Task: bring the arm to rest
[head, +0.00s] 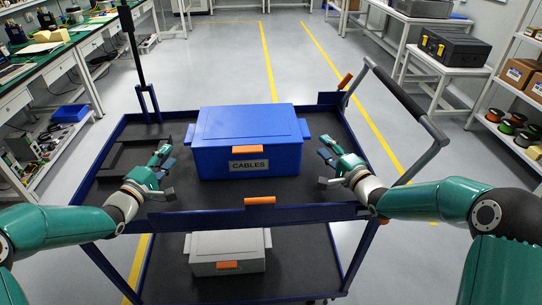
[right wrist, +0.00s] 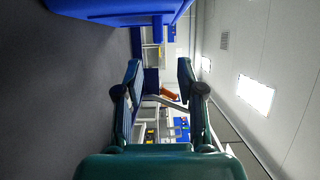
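My left arm reaches in from the left, and its gripper (head: 160,160) is above the cart's dark top tray, left of the blue box. My right arm reaches in from the right, and its gripper (head: 332,160) is above the tray, right of the box. In the right wrist view, the right gripper's fingers (right wrist: 158,80) stand apart with nothing between them. The left gripper's fingers look small in the head view, and I cannot tell how far apart they are. The blue box (head: 249,137), labelled CABLES, sits closed on the tray with an orange latch in front.
The blue-framed cart (head: 200,222) has a push handle (head: 398,90) at right and a grey box (head: 228,258) on its lower shelf. A dark holder (head: 130,157) lies on the tray at left. Workbenches and shelves line both sides; the floor behind is open.

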